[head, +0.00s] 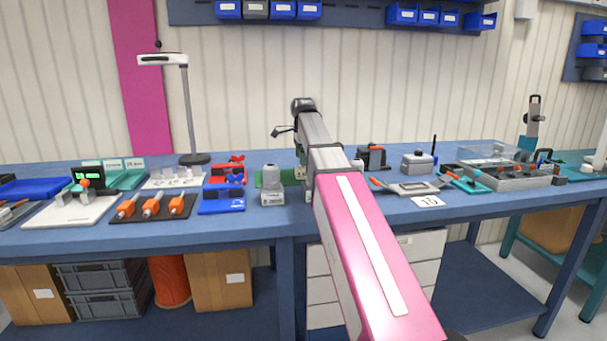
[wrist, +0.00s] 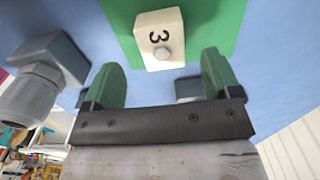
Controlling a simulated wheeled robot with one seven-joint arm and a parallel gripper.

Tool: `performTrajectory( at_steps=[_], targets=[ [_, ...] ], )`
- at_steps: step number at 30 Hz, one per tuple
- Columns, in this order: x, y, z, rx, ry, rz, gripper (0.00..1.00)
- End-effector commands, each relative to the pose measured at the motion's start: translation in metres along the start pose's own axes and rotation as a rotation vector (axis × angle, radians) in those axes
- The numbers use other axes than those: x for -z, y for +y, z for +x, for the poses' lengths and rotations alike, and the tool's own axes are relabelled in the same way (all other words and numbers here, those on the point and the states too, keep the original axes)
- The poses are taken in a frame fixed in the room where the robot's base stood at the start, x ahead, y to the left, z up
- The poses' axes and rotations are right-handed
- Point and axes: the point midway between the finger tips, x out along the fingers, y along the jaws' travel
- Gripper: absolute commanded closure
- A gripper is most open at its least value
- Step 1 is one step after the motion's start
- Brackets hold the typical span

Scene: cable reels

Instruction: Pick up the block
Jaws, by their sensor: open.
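I cannot tell how high the fingers are above the bench. In the head view my arm hides most of this spot; the green mat shows in part (head: 268,179).
A grey fitting (wrist: 42,70) stands left of the fingers in the wrist view. In the head view, a grey and white device (head: 272,184) stands close left of my arm on the blue bench (head: 262,219). A blue tray (head: 222,205) and orange-handled tools (head: 152,206) are further left.

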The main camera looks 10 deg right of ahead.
Motion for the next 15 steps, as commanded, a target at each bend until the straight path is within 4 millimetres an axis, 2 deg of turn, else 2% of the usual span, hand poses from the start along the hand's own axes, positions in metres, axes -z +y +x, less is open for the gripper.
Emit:
performTrajectory(
  at_steps=[5, 12, 15],
  targets=[
    [0.002, 0.0, 0.015, -0.002, 0.0, 0.0, 0.17],
    [0.003, -0.002, 0.046, -0.001, 0.0, 0.0, 0.17],
    [0.003, -0.002, 0.051, 0.0, 0.0, 0.0, 0.17]
  ],
)
